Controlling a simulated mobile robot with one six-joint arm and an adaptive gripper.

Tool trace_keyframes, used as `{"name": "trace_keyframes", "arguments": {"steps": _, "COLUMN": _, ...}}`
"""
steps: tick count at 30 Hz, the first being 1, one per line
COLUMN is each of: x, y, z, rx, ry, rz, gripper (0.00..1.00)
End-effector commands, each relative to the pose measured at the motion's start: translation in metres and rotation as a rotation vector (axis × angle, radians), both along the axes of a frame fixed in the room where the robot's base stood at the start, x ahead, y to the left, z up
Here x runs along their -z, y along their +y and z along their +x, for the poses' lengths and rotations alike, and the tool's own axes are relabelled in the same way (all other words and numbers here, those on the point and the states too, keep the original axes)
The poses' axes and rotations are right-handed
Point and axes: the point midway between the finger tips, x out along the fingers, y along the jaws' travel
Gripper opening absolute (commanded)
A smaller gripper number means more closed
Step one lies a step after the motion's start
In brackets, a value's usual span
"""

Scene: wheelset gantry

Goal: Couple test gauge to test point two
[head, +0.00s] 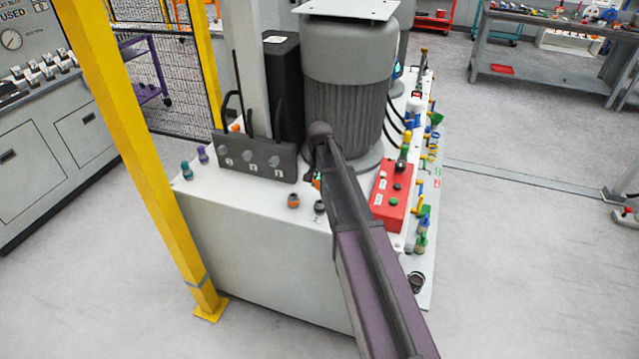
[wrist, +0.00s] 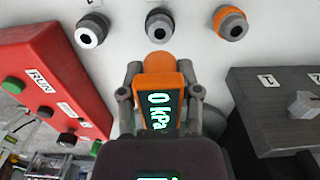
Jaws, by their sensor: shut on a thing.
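My gripper (wrist: 159,80) is shut on the test gauge (wrist: 161,66), an orange body with a dark display reading 0 kPa. Three round test points are on the white surface ahead of the gauge in the wrist view: a left one with a pale ring (wrist: 92,30), a dark middle one (wrist: 159,25) and a right one with an orange ring (wrist: 230,22). The gauge's top is below the middle one in the picture; I cannot tell the gap. Their numbers are not readable. The head view shows the orange-ringed one (head: 293,201); my arm hides most of the gauge.
A red control box (wrist: 45,85) with buttons is at left in the wrist view. A grey panel with numbered knobs (wrist: 272,108) is at right. In the head view, a large grey motor (head: 348,70) stands behind my arm, and a yellow post (head: 150,150) stands at left.

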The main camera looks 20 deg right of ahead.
Motion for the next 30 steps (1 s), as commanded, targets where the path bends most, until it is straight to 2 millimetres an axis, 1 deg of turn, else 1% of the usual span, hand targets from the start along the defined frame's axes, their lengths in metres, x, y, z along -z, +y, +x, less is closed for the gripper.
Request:
{"name": "trace_keyframes", "arguments": {"steps": 1, "x": 0.005, "y": 0.0, "z": 0.0, "rx": 0.0, "ry": 0.0, "rz": 0.0, "gripper": 0.0}}
{"name": "trace_keyframes", "arguments": {"steps": 18, "x": 0.043, "y": 0.0, "z": 0.0, "rx": 0.0, "ry": 0.0, "rz": 0.0, "gripper": 0.0}}
{"name": "trace_keyframes", "arguments": {"steps": 24, "x": 0.05, "y": 0.0, "z": 0.0, "rx": 0.0, "ry": 0.0, "rz": 0.0, "gripper": 0.0}}
{"name": "trace_keyframes", "arguments": {"steps": 30, "x": 0.052, "y": 0.0, "z": 0.0, "rx": 0.0, "ry": 0.0, "rz": 0.0, "gripper": 0.0}}
